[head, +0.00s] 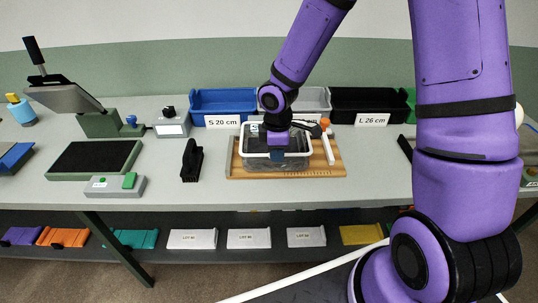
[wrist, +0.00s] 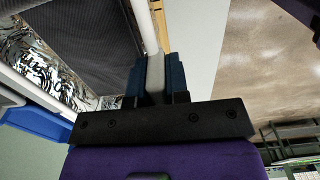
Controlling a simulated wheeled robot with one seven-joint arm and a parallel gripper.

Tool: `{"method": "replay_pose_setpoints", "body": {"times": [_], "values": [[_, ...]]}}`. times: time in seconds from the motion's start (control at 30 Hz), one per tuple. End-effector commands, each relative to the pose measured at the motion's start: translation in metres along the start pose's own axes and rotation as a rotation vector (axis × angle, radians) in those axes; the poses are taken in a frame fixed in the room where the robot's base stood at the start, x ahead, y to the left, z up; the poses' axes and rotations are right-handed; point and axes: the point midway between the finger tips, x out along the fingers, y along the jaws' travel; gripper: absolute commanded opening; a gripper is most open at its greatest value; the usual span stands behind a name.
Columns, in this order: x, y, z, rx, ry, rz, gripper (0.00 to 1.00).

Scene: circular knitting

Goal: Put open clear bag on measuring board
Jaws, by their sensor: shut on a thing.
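The open clear bag (head: 262,164) has a white rim and dark grey material inside. It is upright over the middle of the wooden measuring board (head: 235,168); I cannot tell if its base touches the board. My gripper (head: 280,151) comes down from above at the front of the bag, shut on its white rim. In the wrist view my gripper (wrist: 155,77) has blue finger pads on both sides of a pale rim strip. Crinkled clear film of the bag (wrist: 48,75) shows there at left. The gripper hides part of the bag's front wall.
A white bar with an orange knob (head: 328,147) stands at the board's right side. Blue (head: 222,103) and black (head: 368,103) bins stand behind. A small black stand (head: 191,160) is left of the board.

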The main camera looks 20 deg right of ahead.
Motion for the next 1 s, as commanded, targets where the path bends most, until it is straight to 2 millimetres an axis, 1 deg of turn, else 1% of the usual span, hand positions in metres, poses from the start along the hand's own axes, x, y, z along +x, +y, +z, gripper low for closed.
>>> {"method": "replay_pose_setpoints", "body": {"times": [0.03, 0.1, 0.47, 0.5, 0.57, 0.6, 0.87, 1.0], "values": [[0.0047, 0.0017, 0.0044, 0.000, 0.000, -0.001, 0.00], [0.0080, 0.0032, 0.0074, 0.000, 0.001, 0.000, 0.00], [0.0108, 0.0032, 0.0076, -0.001, 0.000, 0.000, 0.00], [0.0114, 0.0033, 0.0077, -0.001, 0.000, 0.000, 0.18], [0.0111, 0.0033, 0.0078, 0.000, 0.000, 0.000, 0.32], [0.0110, 0.0033, 0.0078, 0.000, 0.000, 0.000, 0.41], [0.0107, 0.0033, 0.0077, 0.000, 0.001, 0.001, 0.41], [0.0044, 0.0040, 0.0077, 0.001, 0.002, 0.003, 0.41]]}}
